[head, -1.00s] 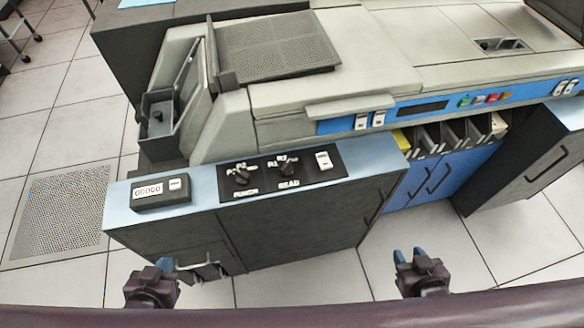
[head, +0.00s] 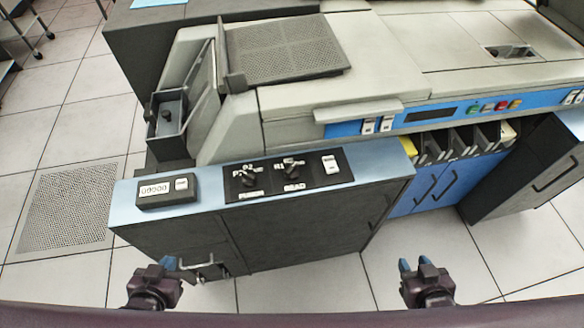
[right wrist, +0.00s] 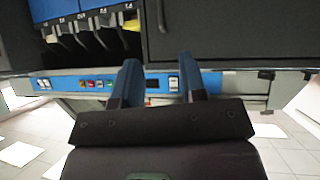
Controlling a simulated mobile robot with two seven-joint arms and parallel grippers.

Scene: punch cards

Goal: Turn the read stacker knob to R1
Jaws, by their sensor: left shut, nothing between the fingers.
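The read stacker knob (head: 291,170) is a dark knob on the black panel (head: 322,180) atop the low cabinet, above the "READ" label. An R1 mark shows at its upper left; its pointer position is too blurred to tell. The punch knob (head: 249,179) sits to its left. My left gripper (head: 167,263) is shut and empty, in front of the cabinet's left end. My right gripper (head: 413,264) is right of the cabinet, away from the knobs. In the right wrist view its two blue fingers (right wrist: 160,78) stand apart with nothing held between them.
A counter box (head: 165,191) sits left of the panel, and a white switch (head: 330,164) right of the knobs. A metal handle (head: 203,268) juts from the cabinet front near my left gripper. The card machine (head: 340,96) rises behind. Open floor (head: 300,291) lies in front.

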